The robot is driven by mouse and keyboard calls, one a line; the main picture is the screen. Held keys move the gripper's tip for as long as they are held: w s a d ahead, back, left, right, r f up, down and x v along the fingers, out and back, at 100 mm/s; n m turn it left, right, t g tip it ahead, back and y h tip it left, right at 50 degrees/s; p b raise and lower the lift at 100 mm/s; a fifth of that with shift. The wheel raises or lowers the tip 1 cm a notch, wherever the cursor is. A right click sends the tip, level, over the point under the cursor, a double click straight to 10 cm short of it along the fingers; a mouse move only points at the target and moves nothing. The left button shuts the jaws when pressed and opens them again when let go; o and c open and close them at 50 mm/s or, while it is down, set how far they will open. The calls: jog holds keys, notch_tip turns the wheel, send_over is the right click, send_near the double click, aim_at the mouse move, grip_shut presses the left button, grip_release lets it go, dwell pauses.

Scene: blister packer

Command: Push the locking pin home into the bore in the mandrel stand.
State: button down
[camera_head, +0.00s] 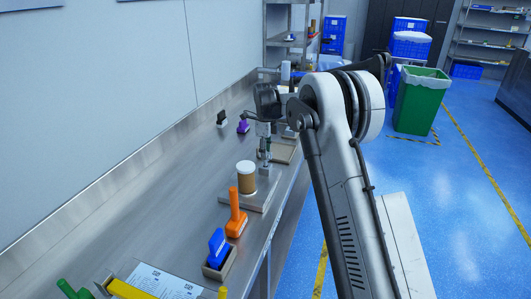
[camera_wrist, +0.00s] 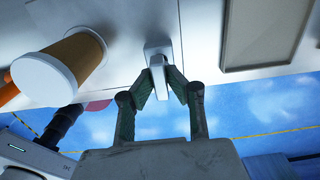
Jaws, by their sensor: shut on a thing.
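My gripper (camera_wrist: 159,74) points down at the bench, its two green fingers closed on a small light-grey piece (camera_wrist: 157,49). This piece seems to be the locking pin or its seat; the fingers hide its lower part, so I cannot tell how deep any pin sits in a bore. In the head view my gripper (camera_head: 266,160) is just behind a brown cylinder with a white top (camera_head: 246,178). The cylinder stands upright on a flat grey plate (camera_head: 257,206), apparently the mandrel stand. The cylinder also shows at left in the wrist view (camera_wrist: 83,55), apart from the fingers.
An orange tool (camera_head: 236,213) and a blue tool (camera_head: 217,248) in a holder stand nearer. A shallow tray (camera_wrist: 265,35) lies right of the gripper in the wrist view. Purple (camera_head: 242,126) and black (camera_head: 222,117) items stand near the wall. The bench's left side is clear.

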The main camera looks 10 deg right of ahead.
jog(key=shift+f+b, duration=0.85)
jog(key=shift+f, duration=0.55)
jog(key=c, duration=1.6)
grip_release()
jog(key=shift+c, duration=0.2)
jog(key=shift+r, duration=0.1)
notch_tip(320, 180, up, 12)
jog(key=shift+f, duration=0.1)
jog(key=shift+s, duration=0.1)
